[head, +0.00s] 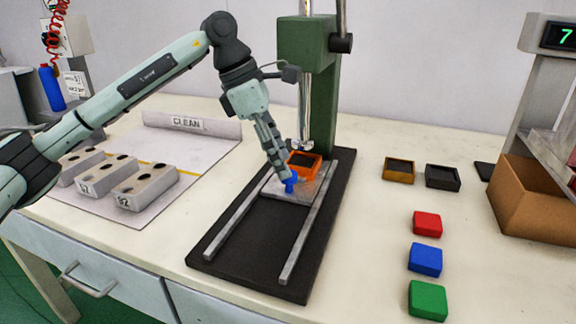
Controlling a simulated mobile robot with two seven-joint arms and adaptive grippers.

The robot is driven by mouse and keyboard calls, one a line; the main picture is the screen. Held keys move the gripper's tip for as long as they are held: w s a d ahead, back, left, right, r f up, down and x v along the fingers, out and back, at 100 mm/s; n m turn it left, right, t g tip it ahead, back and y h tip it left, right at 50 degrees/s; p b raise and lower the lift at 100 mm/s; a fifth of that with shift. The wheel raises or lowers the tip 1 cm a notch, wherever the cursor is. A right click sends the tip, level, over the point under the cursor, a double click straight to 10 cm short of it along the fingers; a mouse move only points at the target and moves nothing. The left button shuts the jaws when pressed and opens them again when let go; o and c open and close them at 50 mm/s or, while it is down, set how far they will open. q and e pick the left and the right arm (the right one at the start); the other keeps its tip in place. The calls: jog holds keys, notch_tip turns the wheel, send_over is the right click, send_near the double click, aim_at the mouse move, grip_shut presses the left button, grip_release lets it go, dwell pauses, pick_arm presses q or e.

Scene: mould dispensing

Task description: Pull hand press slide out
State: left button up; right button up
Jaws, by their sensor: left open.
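The green hand press (303,50) stands on a dark base (247,238) with two light rails (308,222). The slide is a grey plate (288,190) between the rails, at their far part near the press column. An orange mould (304,168) with a dark inside sits on the slide, below the ram. A blue knob (290,182) stands at the slide's front. My left gripper (285,176) reaches down from the upper left with its fingertips at the knob. It is open; whether the fingers touch the knob cannot be told. My right gripper is not in view.
The rails in front of the slide are clear. Grey blocks with holes (145,186) lie left by the CLEAN sign (188,122). Red (427,223), blue (425,259) and green (428,299) blocks, dark moulds (442,177) and a cardboard box (530,205) are right.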

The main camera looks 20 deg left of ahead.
pick_arm(q)
jog(key=shift+x, duration=1.4)
grip_shut()
